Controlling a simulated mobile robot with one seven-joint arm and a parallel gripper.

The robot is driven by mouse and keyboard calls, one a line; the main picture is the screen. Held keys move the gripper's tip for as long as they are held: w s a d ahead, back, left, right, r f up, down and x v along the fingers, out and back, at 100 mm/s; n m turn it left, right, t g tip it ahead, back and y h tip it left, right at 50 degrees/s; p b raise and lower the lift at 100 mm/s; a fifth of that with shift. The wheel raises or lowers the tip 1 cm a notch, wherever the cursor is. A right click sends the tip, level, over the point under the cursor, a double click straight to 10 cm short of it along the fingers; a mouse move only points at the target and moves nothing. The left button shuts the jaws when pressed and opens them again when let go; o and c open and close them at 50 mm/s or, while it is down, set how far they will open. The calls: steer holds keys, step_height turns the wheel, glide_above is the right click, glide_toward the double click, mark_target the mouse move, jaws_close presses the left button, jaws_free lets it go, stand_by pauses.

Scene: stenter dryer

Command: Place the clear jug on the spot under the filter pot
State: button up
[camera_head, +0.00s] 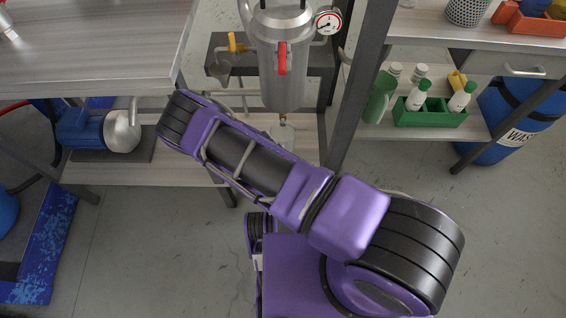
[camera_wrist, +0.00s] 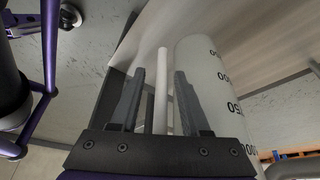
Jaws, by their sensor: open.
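The filter pot (camera_head: 281,62) is a steel cylinder with a red-handled valve in the head view. Under its small tap, a pale see-through vessel, apparently the clear jug (camera_head: 282,137), shows partly behind my arm. In the wrist view the jug (camera_wrist: 212,85) is whitish with dark volume marks. Its slim pale handle (camera_wrist: 161,90) lies between the fingers of my gripper (camera_wrist: 159,88). The fingers are open, with a gap on each side of the handle. My gripper is hidden behind my arm in the head view. The spot itself cannot be made out.
A dark frame post (camera_head: 357,85) stands right of the pot. A green crate (camera_head: 431,113) with bottles is on the right shelf. A motor pump (camera_head: 98,130) sits on the lower left shelf below a tabletop (camera_head: 85,60). A blue waste drum (camera_head: 512,115) stands far right.

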steer(key=p+v, duration=0.1)
steer(key=v, duration=1.1)
steer(key=shift+p, duration=0.4)
steer(key=shift+r, duration=0.1)
